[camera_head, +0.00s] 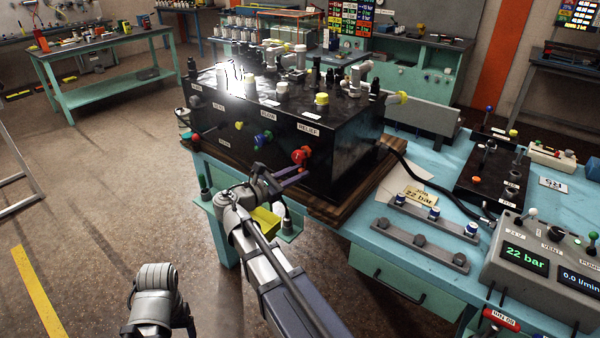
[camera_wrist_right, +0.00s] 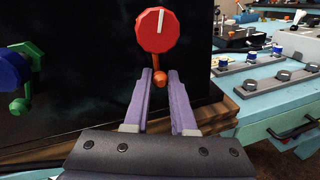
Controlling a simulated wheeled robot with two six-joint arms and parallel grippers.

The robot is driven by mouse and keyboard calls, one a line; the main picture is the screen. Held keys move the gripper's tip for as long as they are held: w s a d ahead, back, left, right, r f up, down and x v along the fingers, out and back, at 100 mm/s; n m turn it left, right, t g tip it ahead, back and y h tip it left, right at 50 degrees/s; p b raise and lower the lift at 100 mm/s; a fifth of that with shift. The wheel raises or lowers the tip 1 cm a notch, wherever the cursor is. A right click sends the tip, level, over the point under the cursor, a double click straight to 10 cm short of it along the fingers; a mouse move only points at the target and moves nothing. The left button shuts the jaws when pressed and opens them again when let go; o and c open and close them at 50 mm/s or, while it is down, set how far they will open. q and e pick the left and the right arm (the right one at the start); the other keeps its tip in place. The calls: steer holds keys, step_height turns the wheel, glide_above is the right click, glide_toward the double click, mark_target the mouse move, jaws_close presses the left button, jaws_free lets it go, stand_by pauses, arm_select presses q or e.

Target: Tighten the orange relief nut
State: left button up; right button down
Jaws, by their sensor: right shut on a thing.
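The orange relief nut (camera_wrist_right: 159,79) is a small round piece on a stem under the red knob (camera_wrist_right: 155,30), which has a white pointer mark facing up. The red knob also shows in the head view (camera_head: 300,156), on the front of the black block under a RELIEF label (camera_head: 308,131). My right gripper (camera_wrist_right: 160,82) is shut on the orange nut, with one purple finger on each side of it. In the head view my right gripper (camera_head: 291,177) reaches the block's front face, and the nut is hard to make out there. My left gripper is not in view; only part of that arm shows.
Green and blue knobs (camera_wrist_right: 20,75) stand left of the nut. The block sits on a wooden board (camera_head: 350,200) on a teal bench (camera_head: 365,236). A console (camera_head: 530,255) reading 22 bar stands at right. A black hose (camera_head: 430,187) runs from the block.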

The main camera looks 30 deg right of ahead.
steer(key=shift+w+a+r+m+y+p, duration=0.15)
steer(key=shift+w+m+p, duration=0.3)
steer(key=shift+m, duration=0.4)
steer(key=shift+w+a+r+m+y+p, duration=0.15)
steer(key=shift+w+m+p, duration=0.25)
steer(key=shift+m, duration=0.5)
steer(key=shift+w+a+r+m+y+p, duration=0.15)
steer(key=shift+w+m+p, duration=0.25)
steer(key=shift+m, duration=0.45)
steer(key=c, duration=0.8)
jaws_free()
steer(key=shift+o, duration=0.2)
steer(key=shift+a+r, duration=0.1)
steer(key=shift+a, duration=0.05)
steer(key=f+p+v, duration=0.1)
steer(key=v, duration=0.6)
steer(key=shift+s+a+r, duration=0.25)
steer(key=shift+a+r, duration=0.05)
steer(key=shift+r, duration=0.2)
